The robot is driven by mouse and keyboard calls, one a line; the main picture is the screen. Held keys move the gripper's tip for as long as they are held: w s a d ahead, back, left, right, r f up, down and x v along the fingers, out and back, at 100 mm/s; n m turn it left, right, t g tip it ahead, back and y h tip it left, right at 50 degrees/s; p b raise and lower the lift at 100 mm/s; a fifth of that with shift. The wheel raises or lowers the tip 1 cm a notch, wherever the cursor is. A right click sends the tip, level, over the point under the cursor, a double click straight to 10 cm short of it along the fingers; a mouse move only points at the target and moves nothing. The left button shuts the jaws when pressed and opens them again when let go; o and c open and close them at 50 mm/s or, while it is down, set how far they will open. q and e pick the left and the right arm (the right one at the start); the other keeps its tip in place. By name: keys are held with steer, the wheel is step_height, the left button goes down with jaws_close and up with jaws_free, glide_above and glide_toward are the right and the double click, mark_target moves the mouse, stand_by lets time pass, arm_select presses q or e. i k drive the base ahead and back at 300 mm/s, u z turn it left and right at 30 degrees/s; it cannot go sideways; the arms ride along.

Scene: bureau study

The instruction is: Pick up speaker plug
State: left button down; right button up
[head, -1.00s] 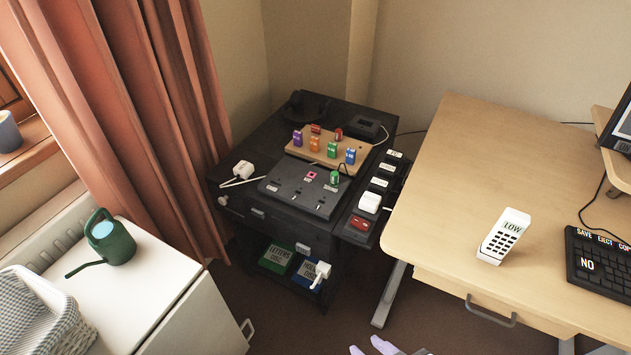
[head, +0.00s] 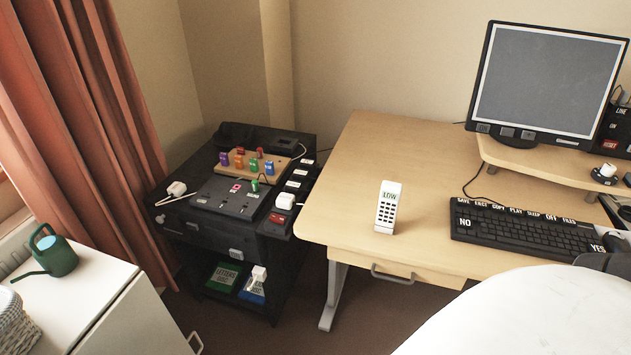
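Several white plugs show, and I cannot tell which is the speaker plug. One white plug (head: 177,188) with a pale cord lies on the left end of the black cart (head: 185,222). Another white plug (head: 285,200) sits on the strip of labelled sockets (head: 277,221) along the cart's right side. A third white plug (head: 260,273) is on the lower shelf, at the blue box (head: 252,291). Neither of my grippers is in view.
The cart top also holds a dark socket panel (head: 226,197) and a wooden board with coloured pieces. The desk (head: 345,190) at right carries a white phone (head: 388,207), keyboard (head: 520,233) and monitor (head: 545,80). A green watering can (head: 58,256) stands on the white cabinet at left.

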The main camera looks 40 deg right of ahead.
mark_target(292, 187)
steer(key=z, duration=1.1)
steer(key=i, duration=0.2)
steer(key=u, duration=0.2)
